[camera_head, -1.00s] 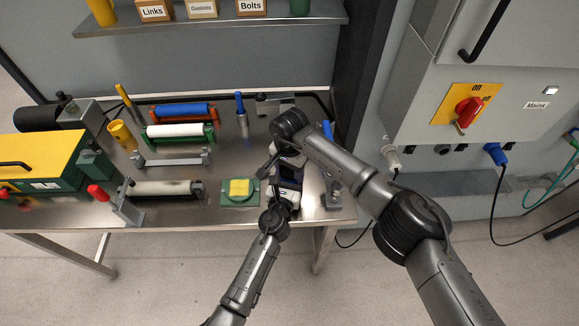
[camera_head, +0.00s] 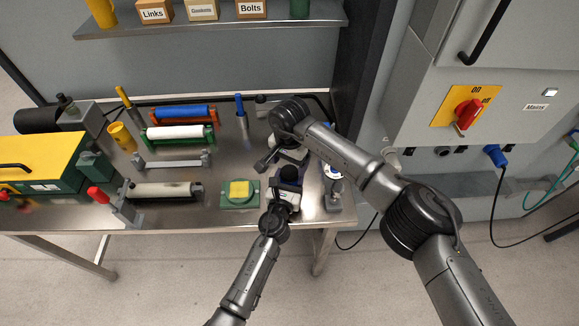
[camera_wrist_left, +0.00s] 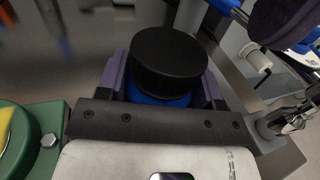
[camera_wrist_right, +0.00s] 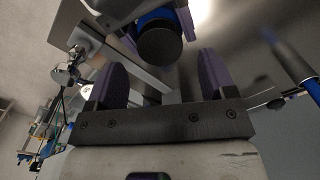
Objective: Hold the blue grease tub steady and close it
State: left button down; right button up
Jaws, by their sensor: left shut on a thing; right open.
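The blue grease tub (camera_wrist_left: 160,97) stands between the purple-padded fingers of my left gripper (camera_wrist_left: 163,85), which is shut on it. A round black lid (camera_wrist_left: 168,58) sits on top of the tub; I cannot tell how tightly. In the head view the dark lid (camera_head: 290,173) shows just above my left gripper (camera_head: 287,187). My right gripper (camera_wrist_right: 162,80) is open and empty, apart from the tub. In the right wrist view the black lid (camera_wrist_right: 160,44) and a strip of the blue tub (camera_wrist_right: 155,15) lie beyond its fingertips.
A green block with a yellow pad (camera_head: 239,190) is close left of my left gripper. A grey stand (camera_head: 333,195) is close on the right, near the bench edge. Rollers (camera_head: 178,131) and a green-yellow machine (camera_head: 40,160) fill the left. The bench front is mostly clear.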

aim_at(289, 171)
jog(key=shift+r, duration=0.5)
jog(key=shift+c, duration=0.3)
jog(key=shift+r+n, duration=0.2)
jog(key=shift+n, duration=0.2)
notch_tip(289, 171, up, 3)
jog(key=n, duration=0.5)
jog(key=shift+n, duration=0.4)
jog(key=shift+f, duration=4)
